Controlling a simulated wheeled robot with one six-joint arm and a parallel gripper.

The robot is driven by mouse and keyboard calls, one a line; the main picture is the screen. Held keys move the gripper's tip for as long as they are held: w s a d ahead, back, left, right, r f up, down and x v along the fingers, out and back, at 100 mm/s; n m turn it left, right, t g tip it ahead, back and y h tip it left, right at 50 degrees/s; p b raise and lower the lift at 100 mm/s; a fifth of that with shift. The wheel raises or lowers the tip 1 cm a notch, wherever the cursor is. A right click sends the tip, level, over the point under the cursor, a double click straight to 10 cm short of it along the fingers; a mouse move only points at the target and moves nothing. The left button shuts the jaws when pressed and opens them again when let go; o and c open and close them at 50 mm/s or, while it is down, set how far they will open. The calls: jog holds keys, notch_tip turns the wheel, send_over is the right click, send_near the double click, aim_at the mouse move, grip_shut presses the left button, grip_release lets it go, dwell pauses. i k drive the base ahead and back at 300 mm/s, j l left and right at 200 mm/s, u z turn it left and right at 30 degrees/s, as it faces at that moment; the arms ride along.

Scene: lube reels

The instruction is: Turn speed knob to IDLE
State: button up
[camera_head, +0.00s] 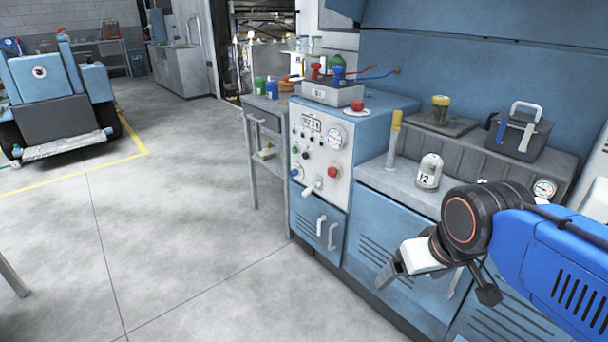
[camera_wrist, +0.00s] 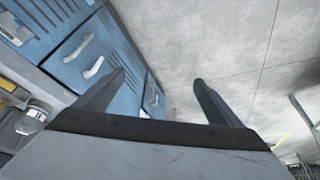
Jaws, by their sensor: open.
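The white control panel (camera_head: 322,150) stands upright on the front of the blue cabinet in the head view. It carries several small dark knobs, a dial gauge (camera_head: 337,134), a red button (camera_head: 332,171), a blue knob (camera_head: 295,173) and a white lever (camera_head: 312,188). Labels are too small to read, so I cannot tell which one is the speed knob or its setting. My gripper (camera_head: 436,284) is open and empty, low and right of the panel, apart from it. In the wrist view its two fingers (camera_wrist: 158,78) are spread, with floor and blue cabinet doors beyond.
The blue bench (camera_head: 385,245) with door handles runs beside my arm. A toolbox (camera_head: 519,132) sits behind. The grey floor (camera_head: 190,230) left of the bench is clear.

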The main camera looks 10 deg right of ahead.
aim_at(294, 173)
jog(key=i+j+u, duration=0.15)
jog(key=i+j, duration=0.25)
jog(key=i+j+u, duration=0.2)
jog(key=i+j, duration=0.15)
jog(key=i, duration=0.15)
